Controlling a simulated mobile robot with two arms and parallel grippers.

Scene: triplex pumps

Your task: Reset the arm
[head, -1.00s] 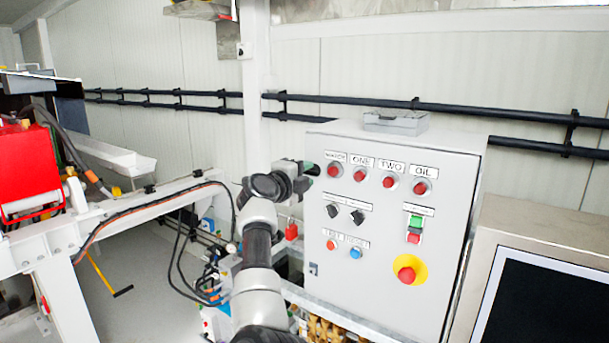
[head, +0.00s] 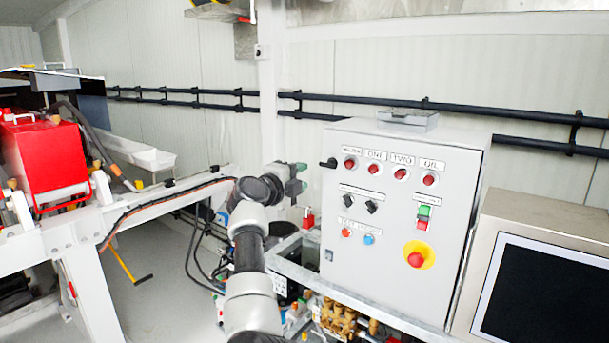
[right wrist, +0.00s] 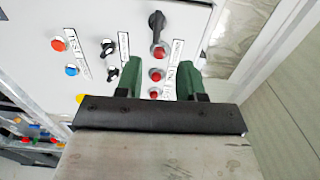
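My right arm rises from the bottom middle of the head view. Its gripper (head: 298,178) has green fingertips and is just left of the grey control cabinet (head: 385,270), with a small gap between them. In the right wrist view the two green fingers (right wrist: 160,78) are spread apart with nothing held between them. Beyond them is the cabinet face with a black rotary handle (right wrist: 157,30), red buttons (right wrist: 155,75) and two black switches (right wrist: 109,60). The black handle also shows at the cabinet's upper left in the head view (head: 328,163). My left gripper is not in view.
A monitor (head: 550,285) in a metal housing stands right of the cabinet. A red box (head: 45,160) sits beside a white frame beam (head: 150,208) on the left. Brass fittings (head: 335,316) lie below the cabinet. Black pipes (head: 360,103) run along the wall.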

